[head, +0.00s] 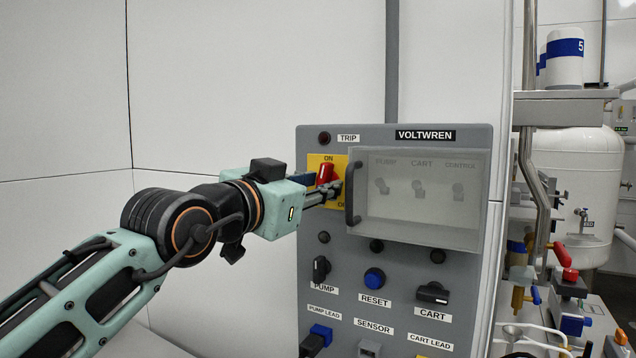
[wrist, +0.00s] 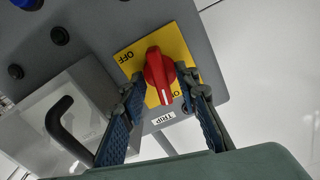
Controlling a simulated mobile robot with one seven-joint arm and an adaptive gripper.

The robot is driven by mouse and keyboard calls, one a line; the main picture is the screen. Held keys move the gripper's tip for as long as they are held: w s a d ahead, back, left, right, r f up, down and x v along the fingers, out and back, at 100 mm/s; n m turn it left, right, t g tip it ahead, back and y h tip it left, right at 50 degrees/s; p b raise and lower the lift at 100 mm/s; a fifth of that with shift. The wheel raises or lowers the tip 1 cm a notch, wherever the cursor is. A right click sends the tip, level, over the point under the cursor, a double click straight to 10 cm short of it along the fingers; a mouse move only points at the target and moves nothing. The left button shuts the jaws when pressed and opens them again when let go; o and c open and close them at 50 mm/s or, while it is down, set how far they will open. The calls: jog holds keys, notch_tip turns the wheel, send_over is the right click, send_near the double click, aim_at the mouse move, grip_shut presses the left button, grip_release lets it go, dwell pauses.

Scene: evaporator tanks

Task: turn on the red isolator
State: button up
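The red isolator (wrist: 158,72) is a rotary knob on a yellow plate marked ON and OFF. In the head view its red handle (head: 325,173) is partly hidden by my gripper (head: 333,189). The wrist view shows the knob standing lengthwise along the panel's upright direction, its white mark at the ON end. My gripper (wrist: 163,82) is open, with one finger on each side of the knob. Small gaps show between the fingers and the knob, and I cannot make out any contact.
A clear cover (head: 420,197) with a dark handle (head: 352,193) sits just right of the isolator, close to my fingers. Below are the PUMP switch (head: 321,268), blue RESET button (head: 374,278) and CART switch (head: 432,293). Free room lies left of the panel.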

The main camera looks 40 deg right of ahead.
jog(key=shift+d, duration=0.15)
jog(key=shift+c, duration=0.3)
grip_shut()
jog(key=shift+f, duration=0.1)
jog(key=shift+n+b, duration=1.4)
jog(key=shift+b, duration=0.15)
